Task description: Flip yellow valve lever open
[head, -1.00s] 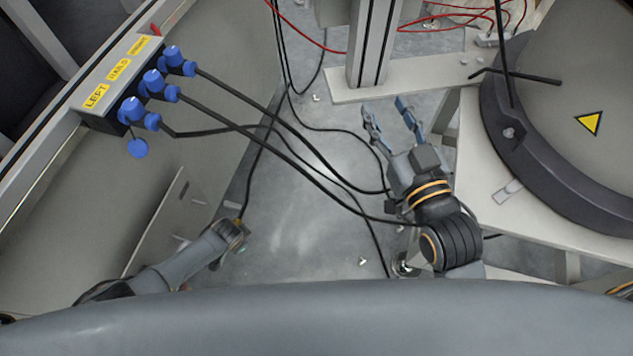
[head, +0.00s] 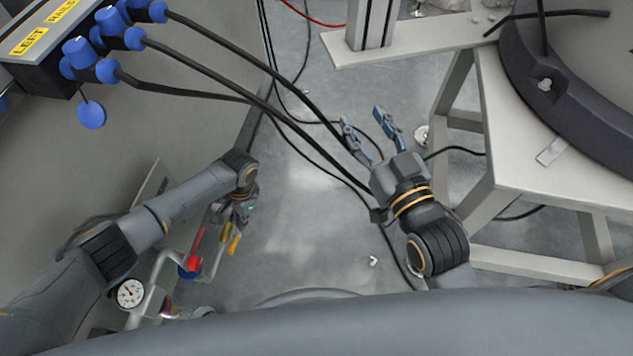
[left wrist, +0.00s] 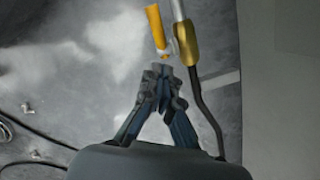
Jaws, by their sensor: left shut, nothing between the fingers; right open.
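The yellow valve lever (head: 233,243) shows in the head view just below my left gripper (head: 236,215), on a pipe low by the grey panel. In the left wrist view the lever (left wrist: 155,27) is near the top, beside a brass fitting (left wrist: 186,45) on a pipe. My left gripper (left wrist: 162,72) is shut and empty, its tips close to the lever's lower end. I cannot tell whether they touch. My right gripper (head: 362,118) is open and empty over the floor at centre right.
A red lever (head: 195,250) and a pressure gauge (head: 130,293) sit left of the yellow lever. Black cables (head: 215,65) run from the blue plugs (head: 105,70) across the floor. A pale table frame (head: 510,130) stands right. Open floor (head: 310,230) lies between the arms.

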